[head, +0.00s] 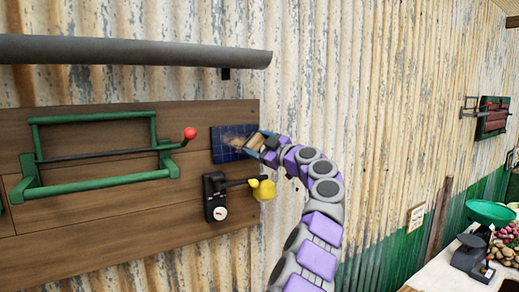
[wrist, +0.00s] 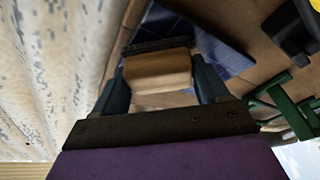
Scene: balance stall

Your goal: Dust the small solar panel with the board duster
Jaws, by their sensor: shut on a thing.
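The small solar panel (head: 228,144) is a dark blue gridded square on the wooden board, with a pale brown dusty patch across its middle. It also shows in the wrist view (wrist: 172,34). My gripper (head: 258,143) is at the right side of the panel. It is shut on the board duster (wrist: 158,72), a tan wooden block with a dark pad on its far side. The pad faces the panel and looks close to it or touching; I cannot tell which. The duster and my gripper hide the panel's right part in the head view.
A black box with a yellow knob (head: 264,188) sits just below the panel. A green frame with a red ball-ended lever (head: 189,133) is to the left. A grey pipe-like ledge (head: 135,52) runs above. Corrugated wall lies to the right.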

